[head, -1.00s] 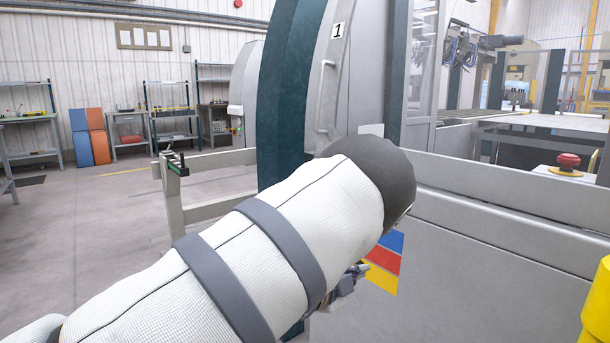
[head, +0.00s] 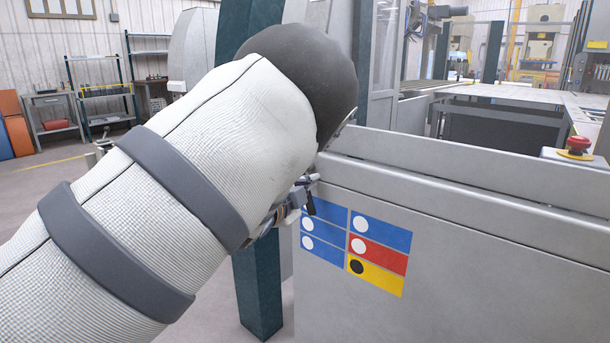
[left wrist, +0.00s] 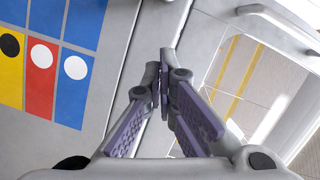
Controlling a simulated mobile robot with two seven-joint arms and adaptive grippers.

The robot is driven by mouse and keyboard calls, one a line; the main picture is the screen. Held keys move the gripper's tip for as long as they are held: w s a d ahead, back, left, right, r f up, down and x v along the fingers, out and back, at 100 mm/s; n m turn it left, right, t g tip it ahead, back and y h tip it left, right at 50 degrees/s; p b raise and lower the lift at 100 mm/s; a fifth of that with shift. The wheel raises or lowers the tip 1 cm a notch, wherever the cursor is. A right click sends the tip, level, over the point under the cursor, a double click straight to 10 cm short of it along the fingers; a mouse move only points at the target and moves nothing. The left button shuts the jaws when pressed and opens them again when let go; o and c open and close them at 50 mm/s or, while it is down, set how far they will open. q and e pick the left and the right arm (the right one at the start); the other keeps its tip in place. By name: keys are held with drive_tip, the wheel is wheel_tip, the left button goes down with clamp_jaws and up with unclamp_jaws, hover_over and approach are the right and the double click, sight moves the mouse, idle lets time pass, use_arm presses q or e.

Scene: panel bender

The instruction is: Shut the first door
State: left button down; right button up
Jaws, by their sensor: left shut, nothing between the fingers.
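The first door (head: 308,12) shows only as a narrow grey strip at the top of the head view. My left arm covers most of it, and its number and handle are not visible there. In the left wrist view a pale bar like a door handle (left wrist: 280,24) crosses the upper right corner. My left gripper (head: 308,186) shows partly below my forearm, in front of the grey machine panel. In the left wrist view my left gripper (left wrist: 160,66) is shut and empty, apart from the bar. My right gripper is not in view.
A grey machine wall (head: 450,255) with coloured labels (head: 375,255) fills the lower right. A dark teal post (head: 258,285) stands beside it. A red emergency button (head: 577,146) sits at the right. Shelves (head: 100,90) stand far left, with open floor before them.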

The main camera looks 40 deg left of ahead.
use_arm(q)
drive_tip(key=w+a+f, duration=0.2)
drive_tip(key=w+a, duration=0.3)
drive_tip(key=w, duration=0.2)
drive_tip(key=shift+w+a+b, duration=0.15)
drive_tip(key=shift+w+b, duration=0.2)
drive_tip(key=shift+a, duration=0.1)
